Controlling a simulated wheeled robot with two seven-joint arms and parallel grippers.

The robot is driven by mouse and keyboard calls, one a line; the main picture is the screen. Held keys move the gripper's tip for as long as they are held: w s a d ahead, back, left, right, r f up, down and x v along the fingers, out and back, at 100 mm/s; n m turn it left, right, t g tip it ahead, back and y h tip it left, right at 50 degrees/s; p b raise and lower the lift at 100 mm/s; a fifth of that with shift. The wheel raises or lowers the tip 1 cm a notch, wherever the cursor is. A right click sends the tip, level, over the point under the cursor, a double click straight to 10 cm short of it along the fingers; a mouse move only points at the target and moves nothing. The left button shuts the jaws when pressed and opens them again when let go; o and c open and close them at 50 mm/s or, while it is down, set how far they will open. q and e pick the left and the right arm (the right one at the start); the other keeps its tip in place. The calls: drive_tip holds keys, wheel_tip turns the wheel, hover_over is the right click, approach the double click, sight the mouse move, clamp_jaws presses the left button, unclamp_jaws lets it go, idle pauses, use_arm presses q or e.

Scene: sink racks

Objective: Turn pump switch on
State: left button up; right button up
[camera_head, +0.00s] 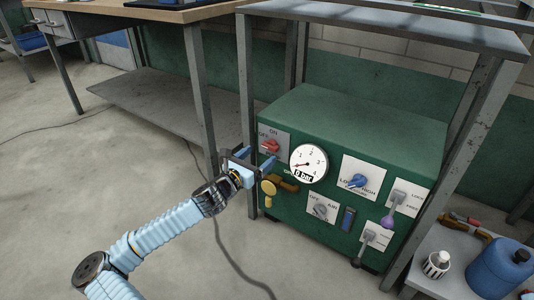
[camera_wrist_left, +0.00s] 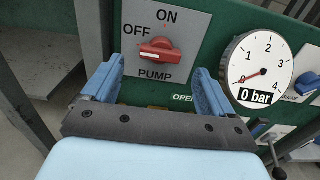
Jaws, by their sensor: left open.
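The pump switch is a red knob (camera_head: 270,146) on a grey plate at the upper left of a green box's front. In the left wrist view the red knob (camera_wrist_left: 160,51) lies roughly level, with OFF to its left, ON above and PUMP below. My left gripper (camera_head: 259,158) is open, just in front of the switch. In the wrist view its blue fingers (camera_wrist_left: 159,72) stand apart to the left and right below the knob, with nothing between them; contact with it is not visible.
A round gauge (camera_head: 308,163) reading 0 bar is right of the switch. A yellow valve handle (camera_head: 269,190) sits below. The green box (camera_head: 350,115) carries several other switches and stands inside a grey metal frame (camera_head: 397,32). A blue canister (camera_head: 497,268) stands at lower right.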

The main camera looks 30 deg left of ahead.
sight(268, 149)
use_arm(q)
drive_tip(key=w, duration=0.4)
drive_tip(key=shift+w+d, duration=0.2)
drive_tip(key=shift+w, duration=0.2)
drive_tip(key=shift+c, duration=0.4)
drive_tip(key=c, duration=1)
